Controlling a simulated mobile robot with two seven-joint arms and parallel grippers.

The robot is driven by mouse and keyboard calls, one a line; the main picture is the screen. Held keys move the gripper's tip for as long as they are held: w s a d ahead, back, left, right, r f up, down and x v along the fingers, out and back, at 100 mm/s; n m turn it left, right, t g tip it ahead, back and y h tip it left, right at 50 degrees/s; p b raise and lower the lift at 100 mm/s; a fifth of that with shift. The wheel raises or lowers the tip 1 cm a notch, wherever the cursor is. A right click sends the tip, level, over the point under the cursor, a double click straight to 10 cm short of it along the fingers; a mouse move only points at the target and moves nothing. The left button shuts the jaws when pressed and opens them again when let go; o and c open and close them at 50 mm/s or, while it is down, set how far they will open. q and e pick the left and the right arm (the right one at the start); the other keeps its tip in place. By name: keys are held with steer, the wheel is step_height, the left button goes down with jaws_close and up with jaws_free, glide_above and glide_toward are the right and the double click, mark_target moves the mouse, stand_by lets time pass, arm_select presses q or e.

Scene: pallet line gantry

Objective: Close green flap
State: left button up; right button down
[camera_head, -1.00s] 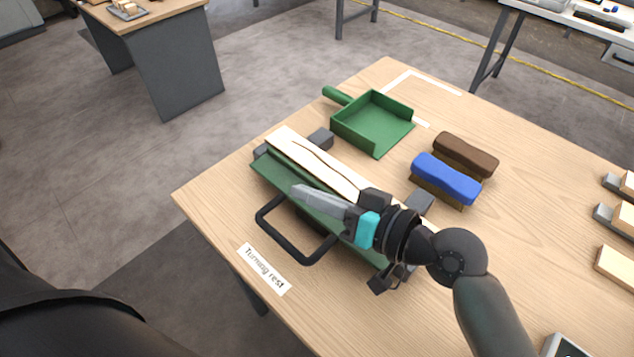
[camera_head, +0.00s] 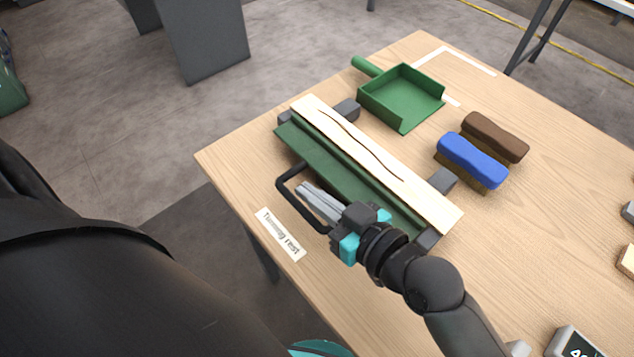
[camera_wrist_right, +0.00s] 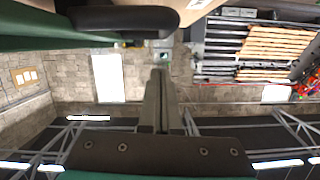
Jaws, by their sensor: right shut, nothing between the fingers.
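The green flap (camera_head: 340,178) lies along the near side of a device labelled "Turning rest" on the wooden table. It has a black bar handle (camera_head: 290,205) on its near side. A pale wooden board with a dark crack (camera_head: 375,155) lies beside the flap on the far side. My right gripper (camera_head: 305,190) is shut and empty, just inside the handle's loop as seen from the head; whether it touches the handle I cannot tell. In the right wrist view the shut fingers (camera_wrist_right: 160,75) point toward the dark handle (camera_wrist_right: 125,18), with the flap's green edge (camera_wrist_right: 35,25) at upper left. My left gripper is not in view.
A green dustpan (camera_head: 402,95) lies behind the board. A blue brush (camera_head: 472,160) and a brown brush (camera_head: 495,137) lie to its right. Grey blocks (camera_head: 442,180) stand by the board. The "Turning rest" label (camera_head: 280,234) is near the table's front edge.

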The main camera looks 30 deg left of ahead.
mark_target(308, 217)
steer(key=shift+s+a+f+n, duration=0.1)
steer(key=shift+s+f+n, duration=0.1)
steer(key=shift+f+n, duration=0.25)
steer(key=shift+s+f+n, duration=0.15)
steer(key=shift+f+n, duration=0.2)
steer(key=shift+f, duration=0.2)
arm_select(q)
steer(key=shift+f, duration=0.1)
arm_select(e)
steer(key=shift+s+f, duration=0.15)
steer(key=shift+f, duration=0.45)
steer(key=shift+f, duration=0.2)
steer(key=shift+a+r, duration=0.1)
arm_select(q)
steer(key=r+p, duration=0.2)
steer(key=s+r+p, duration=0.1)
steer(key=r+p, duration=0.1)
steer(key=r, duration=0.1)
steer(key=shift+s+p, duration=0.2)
steer(key=shift+p, duration=0.15)
arm_select(e)
steer(key=s+d+r, duration=0.4)
steer(key=d+r, duration=0.2)
steer(key=d, duration=0.2)
steer(key=shift+s+d, duration=0.25)
steer(key=shift+d, duration=0.15)
